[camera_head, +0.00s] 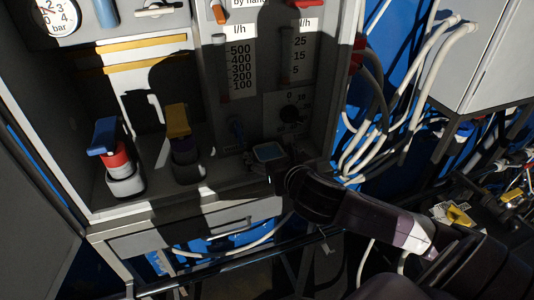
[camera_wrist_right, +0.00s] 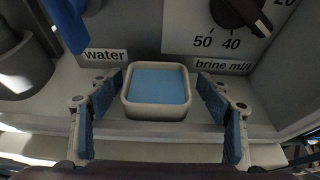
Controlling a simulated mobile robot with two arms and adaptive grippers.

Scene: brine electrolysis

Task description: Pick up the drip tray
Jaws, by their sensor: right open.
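The drip tray (camera_wrist_right: 157,112) is a small square tray with a pale rim and a blue inside. It sits on the cabinet's shelf, under the labels "water" and "brine ml/l". In the right wrist view my right gripper (camera_wrist_right: 161,114) is open, with one blue-padded finger on each side of the tray and a gap on both sides. In the head view the tray (camera_head: 268,152) shows at the shelf's front right, with my right gripper (camera_head: 272,172) just in front of it, dark and partly in shadow. My left gripper is not in view.
A blue-handled valve (camera_head: 103,137) and a yellow-handled valve (camera_head: 178,121) stand left of the tray. A dark knob (camera_wrist_right: 238,12) is on the panel behind it. A drawer (camera_head: 190,231) lies below the shelf. White hoses (camera_head: 428,70) hang at the right.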

